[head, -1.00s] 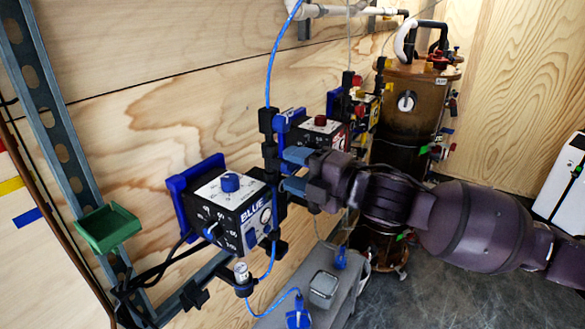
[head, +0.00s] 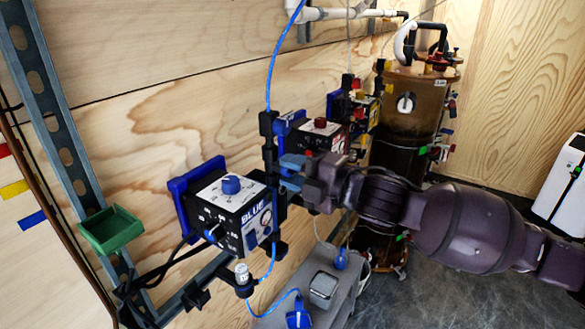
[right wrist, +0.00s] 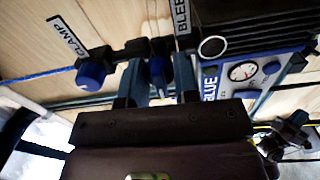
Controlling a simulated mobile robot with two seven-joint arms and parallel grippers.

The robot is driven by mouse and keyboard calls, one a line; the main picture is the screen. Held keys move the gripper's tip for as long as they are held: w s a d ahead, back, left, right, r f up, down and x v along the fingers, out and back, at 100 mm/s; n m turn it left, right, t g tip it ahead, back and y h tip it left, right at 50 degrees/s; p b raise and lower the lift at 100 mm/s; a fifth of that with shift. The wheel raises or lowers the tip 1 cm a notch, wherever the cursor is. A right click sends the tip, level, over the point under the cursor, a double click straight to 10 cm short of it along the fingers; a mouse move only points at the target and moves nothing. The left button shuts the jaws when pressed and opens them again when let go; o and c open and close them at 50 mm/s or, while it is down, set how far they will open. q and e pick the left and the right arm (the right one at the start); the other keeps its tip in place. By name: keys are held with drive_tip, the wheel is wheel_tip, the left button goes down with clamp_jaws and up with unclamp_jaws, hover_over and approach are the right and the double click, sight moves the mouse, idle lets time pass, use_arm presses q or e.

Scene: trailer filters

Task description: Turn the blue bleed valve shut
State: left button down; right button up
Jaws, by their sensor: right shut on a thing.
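The blue bleed valve (right wrist: 158,72) shows in the right wrist view as a small blue handle on a black fitting, beneath the partly cut-off BLEED label (right wrist: 182,16). My right gripper (right wrist: 158,92) has one finger on each side of this handle and is shut on it. In the head view my right gripper (head: 289,173) is at the black fittings just right of the box marked BLUE (head: 238,214), and its fingers hide the valve there. How far the handle is turned is hard to tell. My left gripper is not in view.
A blue knob (right wrist: 91,75) under the CLAMP label (right wrist: 68,37) sits close beside my fingers. A red-knobbed box (head: 320,128) and a brown tank (head: 420,95) stand behind. A green tray (head: 110,230) is at left; a grey bench (head: 345,290) is below.

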drive_tip(key=shift+r+m, duration=0.15)
drive_tip(key=shift+m, duration=0.15)
drive_tip(key=shift+f, duration=0.2)
drive_tip(key=o, duration=0.9)
drive_tip(key=v, duration=1)
drive_tip(key=shift+s+d, duration=0.25)
drive_tip(key=shift+d, duration=0.05)
